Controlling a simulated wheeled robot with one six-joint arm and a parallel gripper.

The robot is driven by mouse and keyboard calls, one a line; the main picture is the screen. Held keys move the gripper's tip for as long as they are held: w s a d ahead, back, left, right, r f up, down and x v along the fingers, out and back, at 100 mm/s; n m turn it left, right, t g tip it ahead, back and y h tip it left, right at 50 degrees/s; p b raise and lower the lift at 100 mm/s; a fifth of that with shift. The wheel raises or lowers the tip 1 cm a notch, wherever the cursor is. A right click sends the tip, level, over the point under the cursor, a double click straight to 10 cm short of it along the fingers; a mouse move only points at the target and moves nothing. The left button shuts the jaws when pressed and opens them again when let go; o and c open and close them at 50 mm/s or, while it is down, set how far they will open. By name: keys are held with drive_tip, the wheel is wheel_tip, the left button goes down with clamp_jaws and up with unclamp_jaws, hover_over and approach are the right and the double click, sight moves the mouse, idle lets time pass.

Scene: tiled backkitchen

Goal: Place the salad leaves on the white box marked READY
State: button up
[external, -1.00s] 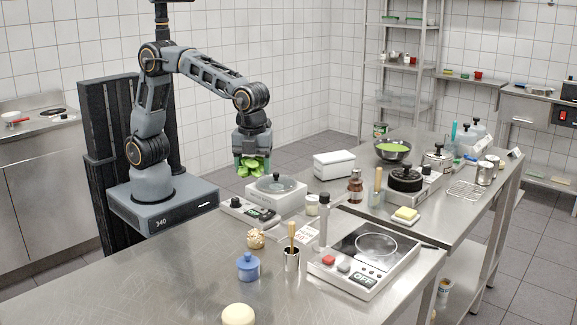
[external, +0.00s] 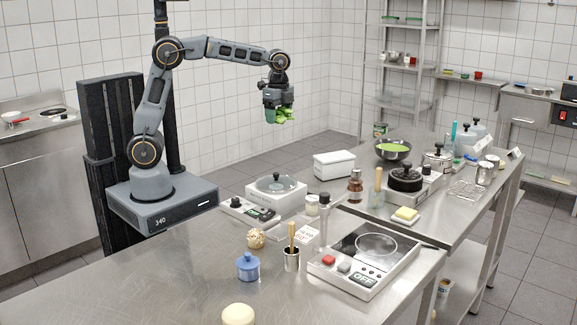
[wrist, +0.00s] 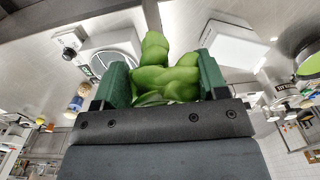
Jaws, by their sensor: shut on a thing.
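The salad leaves (external: 281,117) are a bright green bunch held between the fingers of my gripper (external: 279,113). In the wrist view the leaves (wrist: 165,78) sit between two green finger pads, partly hidden by the gripper's dark body. My gripper is shut on them, pointing down, high in the air above the level of the tables. A plain white lidded box (external: 334,164) stands on the rear table, right of and below my gripper in the external view. The box (wrist: 226,46) also shows at upper right in the wrist view. No READY marking is legible on it.
A white appliance with a round glass lid (external: 276,190) stands left of the box. A dark bowl with green contents (external: 393,149), a brown bottle (external: 355,186) and a black-lidded pot (external: 405,179) stand right of it. Air around my gripper is clear.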

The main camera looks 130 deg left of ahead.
drive_tip(key=w+a+f+p, duration=0.4)
drive_tip(key=w+a+f, duration=0.4)
drive_tip(key=f, duration=0.4)
drive_tip(key=shift+w+a+f, duration=0.15)
drive_tip(key=shift+a, duration=0.4)
drive_tip(key=shift+f, duration=0.1)
drive_tip(key=shift+f, duration=0.1)
drive_tip(key=o, duration=0.9)
drive_tip(key=shift+o, duration=0.2)
